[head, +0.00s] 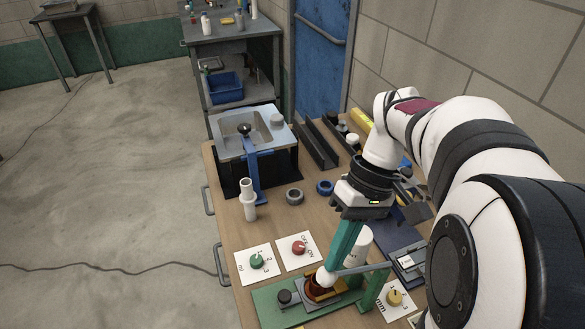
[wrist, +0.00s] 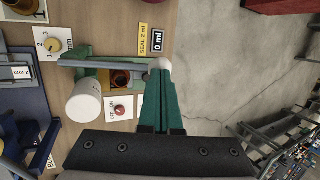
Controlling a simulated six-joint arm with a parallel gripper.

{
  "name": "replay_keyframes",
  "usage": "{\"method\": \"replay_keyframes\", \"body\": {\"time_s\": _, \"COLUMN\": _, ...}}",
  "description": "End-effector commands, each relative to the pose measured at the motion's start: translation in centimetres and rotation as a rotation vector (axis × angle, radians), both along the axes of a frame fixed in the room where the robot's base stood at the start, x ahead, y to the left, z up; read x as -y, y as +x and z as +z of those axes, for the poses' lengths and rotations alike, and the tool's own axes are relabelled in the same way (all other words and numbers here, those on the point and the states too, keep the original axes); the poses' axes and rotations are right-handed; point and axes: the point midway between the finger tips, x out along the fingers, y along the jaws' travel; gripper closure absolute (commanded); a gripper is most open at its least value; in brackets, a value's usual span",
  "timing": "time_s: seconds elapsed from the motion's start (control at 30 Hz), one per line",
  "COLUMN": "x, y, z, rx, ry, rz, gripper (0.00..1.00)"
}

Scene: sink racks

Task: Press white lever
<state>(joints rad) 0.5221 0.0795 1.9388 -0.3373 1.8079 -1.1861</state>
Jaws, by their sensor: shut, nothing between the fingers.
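The lever is a pale grey-white bar (head: 362,270) with a white ball (head: 322,279) at its free end, on a green press stand (head: 268,308). In the wrist view the bar (wrist: 100,64) runs level to the ball (wrist: 165,63). My gripper (head: 333,268) has its teal fingers shut and empty, pointing down. In the wrist view the fingertips (wrist: 160,74) are right at the ball, partly overlapping it; I cannot tell whether they touch. An amber cup (head: 313,292) sits beneath the lever on the stand, partly hidden.
A white cylinder (head: 357,246) stands close behind my fingers. Cards with a green knob (head: 257,260), a red knob (head: 299,246) and a yellow knob (head: 395,298) lie around the stand. A white pipe piece (head: 248,200) and a sink unit (head: 228,139) are farther back.

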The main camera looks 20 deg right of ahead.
Motion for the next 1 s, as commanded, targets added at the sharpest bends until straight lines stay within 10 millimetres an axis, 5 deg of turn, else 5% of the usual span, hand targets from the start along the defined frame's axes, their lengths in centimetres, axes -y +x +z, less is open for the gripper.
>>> {"method": "replay_keyframes", "body": {"time_s": 0.47, "x": -0.7, "y": 0.0, "z": -0.7, "rx": 0.001, "ry": -0.074, "rz": 0.004, "gripper": 1.0}}
{"method": "replay_keyframes", "body": {"time_s": 1.0, "x": -3.0, "y": 0.0, "z": -5.6, "rx": 0.0, "ry": -0.466, "rz": 0.01, "gripper": 1.0}}
